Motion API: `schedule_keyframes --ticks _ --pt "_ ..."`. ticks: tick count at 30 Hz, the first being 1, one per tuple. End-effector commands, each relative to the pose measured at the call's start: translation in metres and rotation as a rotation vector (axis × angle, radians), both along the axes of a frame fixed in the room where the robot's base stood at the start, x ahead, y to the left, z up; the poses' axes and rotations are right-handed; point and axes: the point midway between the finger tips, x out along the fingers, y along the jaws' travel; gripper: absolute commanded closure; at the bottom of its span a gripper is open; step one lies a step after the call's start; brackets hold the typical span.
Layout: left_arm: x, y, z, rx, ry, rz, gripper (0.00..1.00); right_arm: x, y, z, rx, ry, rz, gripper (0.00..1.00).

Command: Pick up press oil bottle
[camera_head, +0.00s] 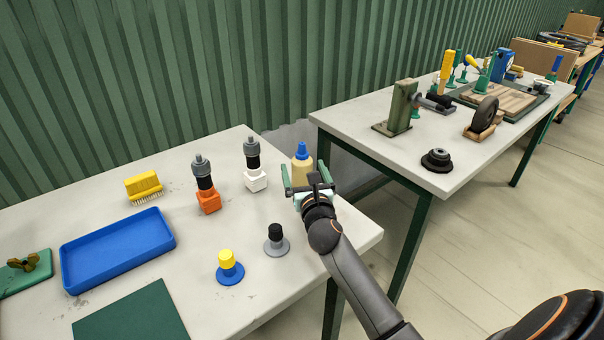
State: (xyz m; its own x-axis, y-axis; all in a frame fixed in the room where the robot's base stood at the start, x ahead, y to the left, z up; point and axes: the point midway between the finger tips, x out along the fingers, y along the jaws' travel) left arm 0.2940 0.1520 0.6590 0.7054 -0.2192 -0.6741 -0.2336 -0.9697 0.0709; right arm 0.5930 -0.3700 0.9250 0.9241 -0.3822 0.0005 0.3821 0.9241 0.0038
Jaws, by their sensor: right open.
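The press oil bottle (302,168) has a yellowish body and a blue nozzle cap. It stands upright near the right end of the near table (330,238). My right gripper (304,181) is open at the bottle, with its green fingers on either side of the lower body. The gripper and wrist hide the bottle's lower part, so I cannot tell whether the fingers touch it. My left gripper is not in view.
Left of the bottle stand a white-based fitting (256,180) and an orange-based fitting (208,201). In front are a grey knob (276,246) and a blue-and-yellow knob (228,272). A blue tray (118,248) and yellow brush (143,186) lie left. A second table (370,115) stands right.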

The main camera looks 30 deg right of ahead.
Motion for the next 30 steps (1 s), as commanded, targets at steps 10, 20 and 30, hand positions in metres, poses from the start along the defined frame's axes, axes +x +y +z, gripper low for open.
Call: schedule_keyframes --ticks 10,20,30 --pt "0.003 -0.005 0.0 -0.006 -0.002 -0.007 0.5 0.028 -0.013 -0.001 0.001 0.0 0.0 0.0" --pt "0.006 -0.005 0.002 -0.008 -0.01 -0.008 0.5 0.028 -0.013 -0.001 0.0 0.0 0.0 0.17" --pt "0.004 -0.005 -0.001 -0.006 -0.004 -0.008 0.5 0.028 -0.013 -0.001 0.0 0.0 0.0 0.55"
